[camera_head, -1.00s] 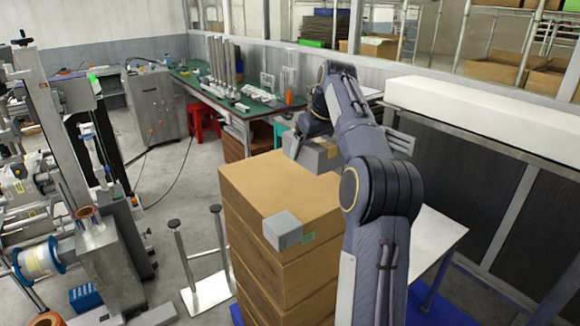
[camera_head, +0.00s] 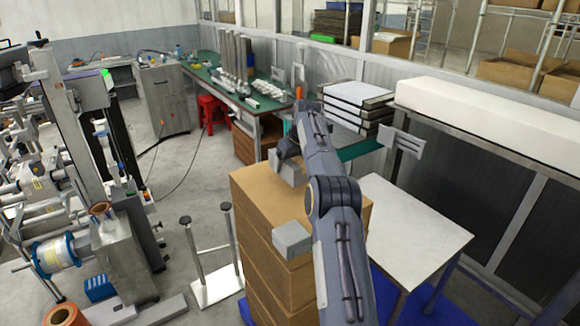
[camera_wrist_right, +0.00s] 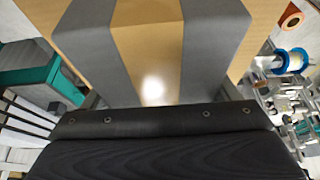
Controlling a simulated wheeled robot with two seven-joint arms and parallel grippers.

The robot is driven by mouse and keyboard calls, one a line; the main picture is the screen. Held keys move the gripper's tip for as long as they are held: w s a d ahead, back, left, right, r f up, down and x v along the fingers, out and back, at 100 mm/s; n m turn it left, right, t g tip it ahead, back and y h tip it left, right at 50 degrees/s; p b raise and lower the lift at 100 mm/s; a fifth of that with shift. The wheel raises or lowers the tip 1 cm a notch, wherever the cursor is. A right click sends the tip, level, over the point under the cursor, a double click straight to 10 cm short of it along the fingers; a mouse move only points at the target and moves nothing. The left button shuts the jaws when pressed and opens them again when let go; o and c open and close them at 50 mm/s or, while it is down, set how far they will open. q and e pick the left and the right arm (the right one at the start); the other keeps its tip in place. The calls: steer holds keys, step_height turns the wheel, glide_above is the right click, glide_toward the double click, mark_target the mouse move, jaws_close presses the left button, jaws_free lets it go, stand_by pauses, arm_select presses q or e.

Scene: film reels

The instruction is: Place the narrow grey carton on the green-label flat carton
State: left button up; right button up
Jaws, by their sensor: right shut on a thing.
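A small grey carton (camera_head: 291,239) lies at the front edge of the top brown carton (camera_head: 256,180) of a stack. A green label was visible beside it earlier; my right arm hides that spot now. My right gripper (camera_head: 290,158) is over the far part of the stack, shut on a blocky grey thing (camera_head: 292,172), apparently the narrow grey carton; its lower edge is hard to make out. My left gripper is out of view.
A white-topped table (camera_head: 415,235) stands right of the stack. Several stacked binders (camera_head: 357,98) lie behind it. A green workbench (camera_head: 235,90) and a red stool (camera_head: 213,112) are at the back. A metal post stand (camera_head: 213,285) is close left of the stack.

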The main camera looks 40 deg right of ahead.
steer(key=shift+w+f, duration=0.2)
steer(key=shift+w, duration=0.1)
steer(key=shift+f, duration=1.65)
steer(key=o, duration=1.3)
steer(key=shift+f, duration=0.1)
steer(key=shift+c, duration=0.2)
steer(key=v, duration=1.2)
steer(key=shift+s+a, duration=0.1)
